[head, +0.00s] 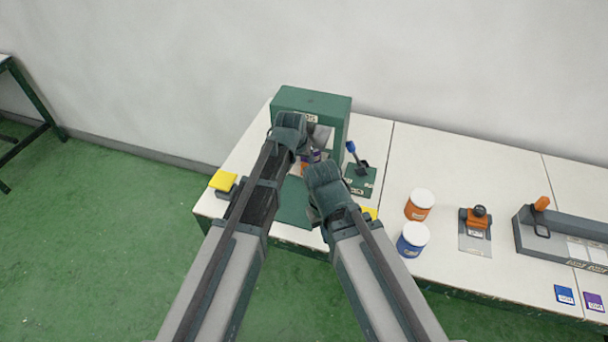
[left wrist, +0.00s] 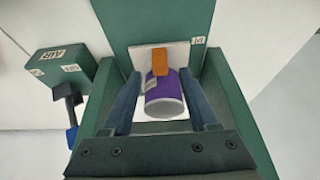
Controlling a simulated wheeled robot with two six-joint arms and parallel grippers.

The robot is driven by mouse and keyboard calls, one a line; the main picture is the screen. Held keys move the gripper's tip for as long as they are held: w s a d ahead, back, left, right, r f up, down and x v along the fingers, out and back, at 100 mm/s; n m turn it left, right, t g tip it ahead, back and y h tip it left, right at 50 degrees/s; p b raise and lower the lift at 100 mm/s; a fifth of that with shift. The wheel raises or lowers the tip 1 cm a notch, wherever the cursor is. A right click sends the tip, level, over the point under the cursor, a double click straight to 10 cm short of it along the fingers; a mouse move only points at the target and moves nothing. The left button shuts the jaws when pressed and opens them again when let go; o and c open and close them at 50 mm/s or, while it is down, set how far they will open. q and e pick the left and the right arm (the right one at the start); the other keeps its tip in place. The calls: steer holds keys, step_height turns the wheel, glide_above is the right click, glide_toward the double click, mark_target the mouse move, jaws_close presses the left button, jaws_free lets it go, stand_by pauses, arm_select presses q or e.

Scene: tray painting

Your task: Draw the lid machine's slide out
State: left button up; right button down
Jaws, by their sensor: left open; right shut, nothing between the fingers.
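The lid machine (head: 310,102) is a green box at the back left of the white table. In the left wrist view, a white plate (left wrist: 140,55) bears an orange block (left wrist: 160,62), with a purple cup-like container (left wrist: 165,97) just below it. I cannot tell for sure which part is the slide. My left gripper (head: 316,140) is at the machine's front. Its open fingers (left wrist: 160,100) stand on either side of the purple container, apart from the orange block. My right gripper (head: 322,172) is shut and empty in front of the machine; its fingertips are mostly hidden.
A green lever box (head: 362,187) with a blue-knobbed lever stands right of the machine. Further right are an orange jar (head: 419,207), a blue jar (head: 411,243), an orange-handled tool (head: 477,222) and a grey rack (head: 560,238). Yellow pad (head: 222,181) lies at the left edge.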

mark_target(304, 166)
arm_select(q)
steer(key=b+x, duration=0.4)
steer(key=x, duration=0.1)
steer(key=shift+w+f, duration=0.1)
steer(key=shift+f, duration=0.2)
jaws_close()
stand_by(1.1)
